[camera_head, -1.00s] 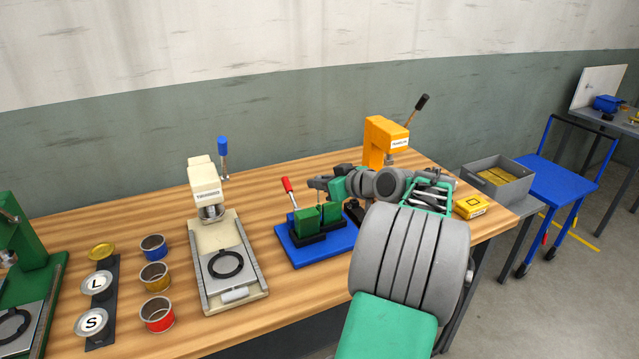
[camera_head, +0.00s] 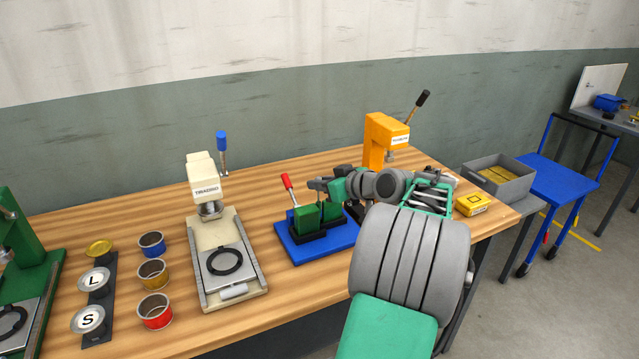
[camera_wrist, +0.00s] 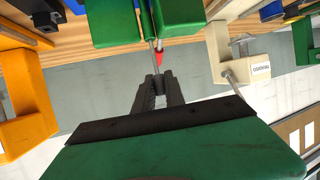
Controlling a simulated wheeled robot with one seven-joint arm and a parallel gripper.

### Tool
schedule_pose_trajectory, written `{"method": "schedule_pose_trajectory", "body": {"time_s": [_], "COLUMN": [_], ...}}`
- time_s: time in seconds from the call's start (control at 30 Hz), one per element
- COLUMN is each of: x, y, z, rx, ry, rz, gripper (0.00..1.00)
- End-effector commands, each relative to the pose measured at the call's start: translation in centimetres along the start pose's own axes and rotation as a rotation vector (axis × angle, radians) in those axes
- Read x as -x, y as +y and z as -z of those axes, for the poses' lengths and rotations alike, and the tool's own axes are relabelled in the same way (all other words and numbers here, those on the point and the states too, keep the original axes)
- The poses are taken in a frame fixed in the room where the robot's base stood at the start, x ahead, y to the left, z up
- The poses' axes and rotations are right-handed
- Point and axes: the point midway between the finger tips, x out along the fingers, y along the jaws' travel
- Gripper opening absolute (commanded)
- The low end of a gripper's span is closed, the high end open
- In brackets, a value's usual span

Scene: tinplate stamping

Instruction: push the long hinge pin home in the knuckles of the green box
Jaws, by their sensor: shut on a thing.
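The green box (camera_head: 307,218) stands in a dark holder on the blue base plate (camera_head: 289,256). Two green parts of it show side by side. My gripper (camera_head: 318,184) is just above the box. In the wrist view, my gripper (camera_wrist: 158,88) is shut on the thin grey hinge pin (camera_wrist: 152,55). The pin runs from the fingertips toward the green box (camera_wrist: 112,25), along the gap between its two parts. How deep the pin sits in the knuckles cannot be made out.
A red-handled lever (camera_head: 288,184) rises close beside the box and my gripper. A cream press (camera_head: 207,195) stands to the left, an orange press (camera_head: 381,140) behind right. A yellow box (camera_head: 470,204) lies near the right edge. Bare wood lies in front of the blue plate.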

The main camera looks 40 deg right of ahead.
Motion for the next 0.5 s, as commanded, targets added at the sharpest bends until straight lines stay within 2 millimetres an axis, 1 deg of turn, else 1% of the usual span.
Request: {"method": "schedule_pose_trajectory", "body": {"time_s": [0.5], "x": [-0.6], "y": [0.0], "z": [-1.3], "rx": [0.000], "ry": [0.000], "rz": [0.000], "gripper": [0.00]}}
